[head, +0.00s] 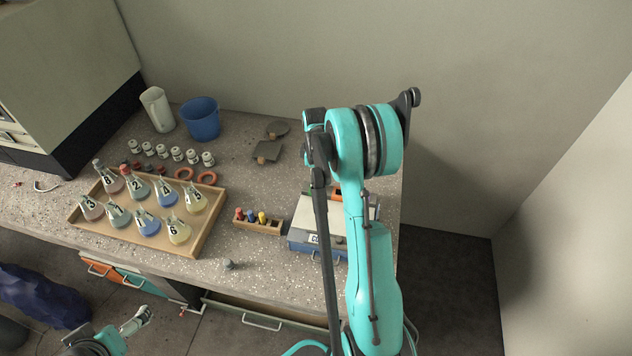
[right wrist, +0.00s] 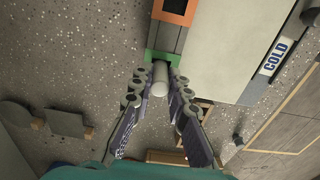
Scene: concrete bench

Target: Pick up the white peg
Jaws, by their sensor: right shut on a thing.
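The white peg (right wrist: 160,79) shows in the right wrist view as a short pale cylinder. It lies between the fingertips of my right gripper (right wrist: 160,84), which is shut on it. Its far end is beside the green square (right wrist: 160,57) of a block with green, grey and orange parts; I cannot tell whether they touch. In the head view my right arm hides the right gripper and the peg. My left gripper (head: 137,320) is low at the left of the head view, off the bench front; its finger opening is unclear.
A box marked COLD (right wrist: 235,50) stands close beside the peg. A wooden tray (head: 205,238) of numbered flasks, a small rack (head: 262,229) with coloured pegs, a blue bucket (head: 200,119) and several small jars occupy the bench's left. An open drawer (head: 265,309) juts from the front.

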